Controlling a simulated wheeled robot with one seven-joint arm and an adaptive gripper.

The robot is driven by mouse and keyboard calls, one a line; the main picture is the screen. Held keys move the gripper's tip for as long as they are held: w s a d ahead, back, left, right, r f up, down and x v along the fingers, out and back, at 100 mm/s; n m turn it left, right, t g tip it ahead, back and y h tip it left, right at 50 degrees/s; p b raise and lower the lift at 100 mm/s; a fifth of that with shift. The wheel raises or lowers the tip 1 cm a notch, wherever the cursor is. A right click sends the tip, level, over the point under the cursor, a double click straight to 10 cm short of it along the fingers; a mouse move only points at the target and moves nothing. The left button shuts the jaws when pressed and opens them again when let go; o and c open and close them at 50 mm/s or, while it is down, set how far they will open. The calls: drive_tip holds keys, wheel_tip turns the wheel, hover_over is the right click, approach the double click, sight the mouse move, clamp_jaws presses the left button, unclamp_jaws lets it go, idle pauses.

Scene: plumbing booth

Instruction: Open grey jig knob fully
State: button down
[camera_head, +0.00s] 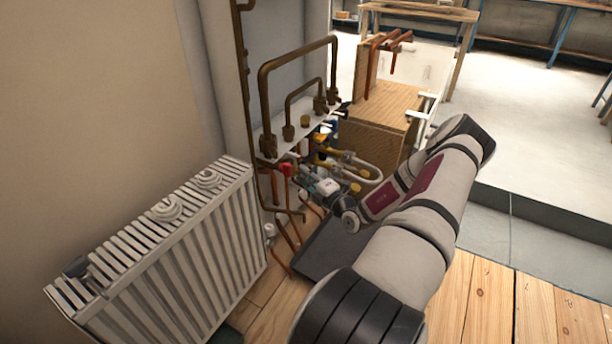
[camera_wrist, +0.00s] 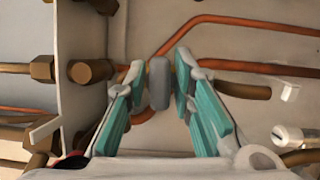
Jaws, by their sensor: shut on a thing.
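The grey jig knob (camera_wrist: 159,84) shows in the wrist view as a small grey upright block, between the two fingertips of my gripper (camera_wrist: 160,80). The teal-padded fingers are closed on it from both sides. Behind the knob are copper pipes and a pale panel. In the head view my gripper (camera_head: 318,185) is small, low among the pipes and valves, at the end of my arm. The knob cannot be made out in the head view, and its turn angle cannot be read.
Brass fittings (camera_wrist: 90,71) sit close to the left finger. Copper pipes (camera_wrist: 250,66) run to the right and behind. A white radiator (camera_head: 170,250) stands at the left, and a wooden box (camera_head: 385,103) stands behind the pipes. Open floor lies at the right.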

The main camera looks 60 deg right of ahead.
drive_tip(key=n+t, duration=0.1)
drive_tip(key=n, duration=0.2)
drive_tip(key=shift+f+n+p, duration=0.1)
drive_tip(key=shift+n+p, duration=0.2)
drive_tip(key=shift+n, duration=0.1)
drive_tip(key=n+t+y, duration=0.1)
drive_tip(key=n+t, duration=0.1)
drive_tip(key=n, duration=0.3)
drive_tip(key=shift+n+b, duration=0.3)
drive_tip(key=shift+b, duration=0.1)
drive_tip(key=n+t+y, duration=0.1)
drive_tip(key=n, duration=0.2)
drive_tip(key=n+y+b, duration=0.1)
drive_tip(key=n+y, duration=0.1)
drive_tip(key=n, duration=0.1)
drive_tip(key=shift+t, duration=0.4)
drive_tip(key=shift+n+y+b, duration=0.55)
drive_tip(key=shift+n+y, duration=0.25)
drive_tip(key=shift+n, duration=0.8)
drive_tip(key=shift+n+y+b, duration=0.5)
drive_tip(key=shift+n+y, duration=0.3)
drive_tip(key=shift+n, duration=0.8)
drive_tip(key=c, duration=1.6)
unclamp_jaws()
